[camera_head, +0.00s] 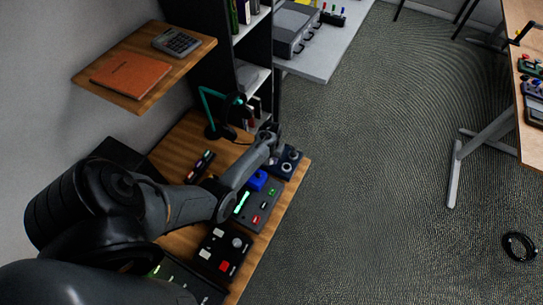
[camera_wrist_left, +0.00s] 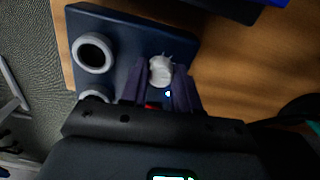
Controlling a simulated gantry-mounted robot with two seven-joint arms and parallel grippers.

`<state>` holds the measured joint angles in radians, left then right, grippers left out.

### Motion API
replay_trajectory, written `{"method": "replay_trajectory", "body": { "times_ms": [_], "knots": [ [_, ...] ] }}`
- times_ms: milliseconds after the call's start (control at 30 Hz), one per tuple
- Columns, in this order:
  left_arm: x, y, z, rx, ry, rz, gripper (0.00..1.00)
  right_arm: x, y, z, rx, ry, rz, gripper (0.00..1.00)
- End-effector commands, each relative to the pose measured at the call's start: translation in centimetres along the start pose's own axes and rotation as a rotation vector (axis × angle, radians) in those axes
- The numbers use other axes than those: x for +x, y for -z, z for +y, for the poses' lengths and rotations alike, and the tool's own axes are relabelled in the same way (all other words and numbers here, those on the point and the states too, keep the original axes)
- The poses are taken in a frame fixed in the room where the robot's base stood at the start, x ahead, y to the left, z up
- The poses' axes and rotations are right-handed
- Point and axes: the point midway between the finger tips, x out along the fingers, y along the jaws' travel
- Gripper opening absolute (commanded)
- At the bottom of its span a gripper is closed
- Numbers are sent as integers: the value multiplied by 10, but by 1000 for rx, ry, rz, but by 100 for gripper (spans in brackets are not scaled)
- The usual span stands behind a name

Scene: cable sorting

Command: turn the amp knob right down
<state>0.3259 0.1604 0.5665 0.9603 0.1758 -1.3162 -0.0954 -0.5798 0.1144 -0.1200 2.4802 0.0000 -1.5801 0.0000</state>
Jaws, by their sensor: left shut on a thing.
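The amp is a dark blue box (camera_head: 279,170) at the far end of the wooden desk; its dark blue face (camera_wrist_left: 124,28) fills the upper left of the wrist view. The amp knob (camera_wrist_left: 160,70) is pale and round with a small toothed edge, and sits on that face. My left gripper (camera_wrist_left: 160,84) has its two dark fingers on either side of the knob, shut on it. In the head view my left gripper (camera_head: 271,138) reaches over the amp, and the knob is hidden there. The knob's exact setting cannot be read. My right gripper is not in view.
Two grey rings, one of them clear (camera_wrist_left: 93,52), stand on the amp beside the knob. The floor to the right is mostly clear.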

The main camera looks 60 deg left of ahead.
Motion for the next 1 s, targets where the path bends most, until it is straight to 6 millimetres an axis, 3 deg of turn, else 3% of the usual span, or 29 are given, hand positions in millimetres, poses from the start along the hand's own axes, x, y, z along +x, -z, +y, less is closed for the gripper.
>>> {"method": "replay_trajectory", "body": {
  "times_ms": [400, 1000],
  "knots": [
    [-2, 0, 2, -397, -2, -1, 0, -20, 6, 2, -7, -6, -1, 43],
    [0, 0, 1, -969, -2, 0, 0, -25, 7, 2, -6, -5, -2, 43]
  ]
}}
